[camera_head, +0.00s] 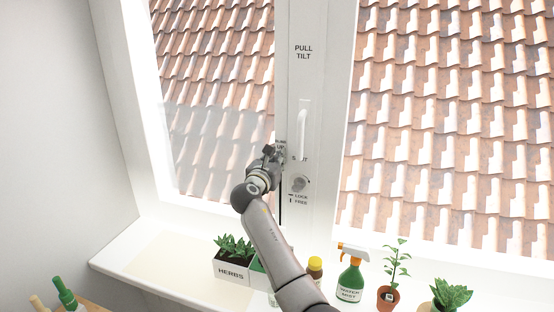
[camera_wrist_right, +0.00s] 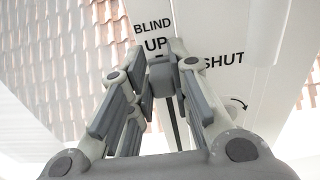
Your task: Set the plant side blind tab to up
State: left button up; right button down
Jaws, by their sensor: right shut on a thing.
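The blind tab (camera_wrist_right: 162,82) is a small grey block on the white window post, just below the words "BLIND UP" and a short dark mark. My right gripper (camera_head: 274,150) is at the post, left of the white handle; its fingers (camera_wrist_right: 163,70) are shut on the tab from both sides. A dark slot line runs down below the tab in the right wrist view (camera_wrist_right: 174,120) and shows under my gripper in the head view (camera_head: 281,212). In the head view my gripper hides the tab. My left gripper is not in view.
The white handle (camera_head: 304,130) and a round lock knob (camera_head: 300,184) sit close to the right of my gripper. My right arm passes above the sill.

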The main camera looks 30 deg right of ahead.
jog(key=shift+r, duration=0.35)
jog(key=c, duration=1.7)
grip_release()
jog(key=o, duration=0.4)
jog(key=shift+f, duration=0.1)
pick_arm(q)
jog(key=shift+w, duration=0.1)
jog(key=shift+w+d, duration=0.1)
pick_arm(e)
jog(key=shift+s+a, duration=0.1)
jog(key=shift+s+a+f, duration=0.1)
jog(key=shift+s+a, duration=0.05)
jog(key=shift+a, duration=0.1)
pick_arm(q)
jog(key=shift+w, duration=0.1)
pick_arm(e)
jog(key=v, duration=1.1)
jog(key=shift+s, duration=0.15)
